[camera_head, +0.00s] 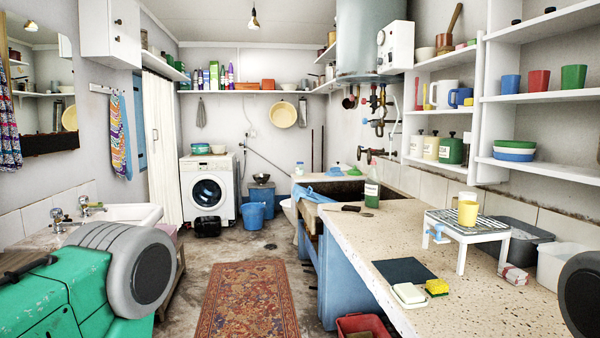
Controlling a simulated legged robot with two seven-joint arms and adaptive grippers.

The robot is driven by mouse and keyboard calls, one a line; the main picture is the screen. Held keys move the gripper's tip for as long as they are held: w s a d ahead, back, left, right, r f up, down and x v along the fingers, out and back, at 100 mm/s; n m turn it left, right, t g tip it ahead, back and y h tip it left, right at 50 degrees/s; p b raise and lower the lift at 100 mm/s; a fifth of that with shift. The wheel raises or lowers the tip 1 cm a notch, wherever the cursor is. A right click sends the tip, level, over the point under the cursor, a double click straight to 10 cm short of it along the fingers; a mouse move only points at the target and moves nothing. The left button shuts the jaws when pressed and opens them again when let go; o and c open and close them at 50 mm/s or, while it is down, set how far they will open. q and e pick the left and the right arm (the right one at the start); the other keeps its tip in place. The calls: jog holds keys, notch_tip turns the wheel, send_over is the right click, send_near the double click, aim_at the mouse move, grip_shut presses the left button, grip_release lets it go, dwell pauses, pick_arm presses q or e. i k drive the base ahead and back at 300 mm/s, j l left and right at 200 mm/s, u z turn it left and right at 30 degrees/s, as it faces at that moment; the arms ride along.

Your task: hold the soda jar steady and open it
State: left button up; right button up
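I cannot tell for certain which container is the soda jar. A small pale jar with a blue lid (300,169) stands at the far end of the stone counter (400,235). White containers with dark tops (431,147) and a green one (451,152) stand on the right wall shelf. A clear bottle with green liquid (372,188) stands upright on the counter near the sink. Neither of my grippers shows in the head view; only green and grey parts of my body show at the lower left and a dark round part at the right edge.
A dark mat (403,271), a white soap block (408,294), a yellow sponge (437,287) and a white rack (470,229) with a yellow cup (467,212) occupy the counter. A red patterned rug (248,300) lies on the floor. A red bin (364,325) stands below the counter.

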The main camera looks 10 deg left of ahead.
aim_at(299, 168)
jog(key=i+j+u, duration=0.35)
jog(key=i, duration=0.6)
jog(key=i+u, duration=0.4)
jog(key=i, duration=0.55)
jog(key=i+j, duration=0.1)
jog(key=i, duration=1.9)
